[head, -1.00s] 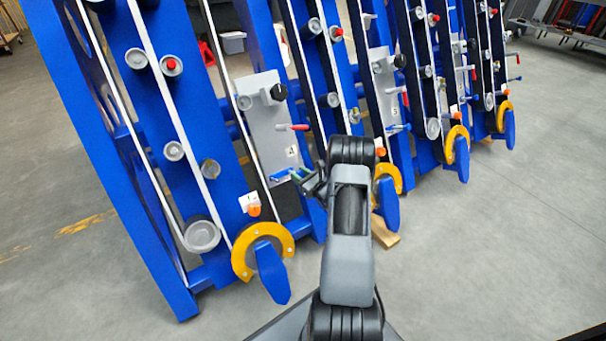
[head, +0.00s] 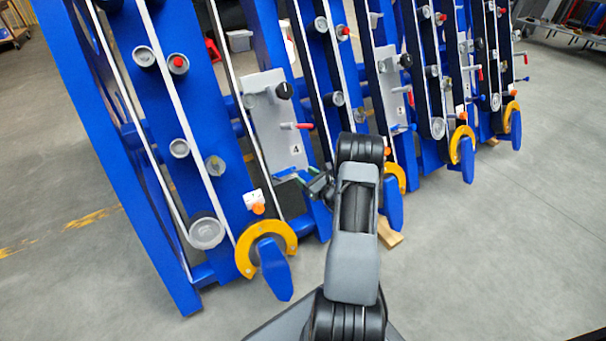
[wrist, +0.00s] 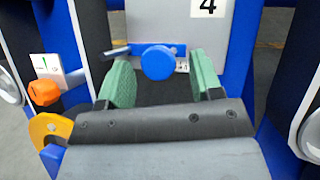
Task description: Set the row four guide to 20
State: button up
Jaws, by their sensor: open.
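The row four plate (head: 272,125) is grey with a "4" label (wrist: 207,6). My gripper (wrist: 160,64) is open, with green finger pads to the left and right of the knob in the picture. I cannot tell whether the knob is between the pads or beyond them. In the head view my gripper (head: 318,186) is at the plate's lower end.
An orange knob (wrist: 44,92) with a white scale card and a yellow ring (wrist: 48,130) stand left of my gripper. In the head view, more blue row units stretch to the right.

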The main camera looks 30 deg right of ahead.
jog(key=s+d+p, duration=0.1)
jog(key=s+p, duration=0.1)
jog(key=s, duration=0.9)
jog(key=shift+s+d+p, duration=0.3)
jog(key=shift+d, duration=0.1)
jog(key=shift+r, duration=0.1)
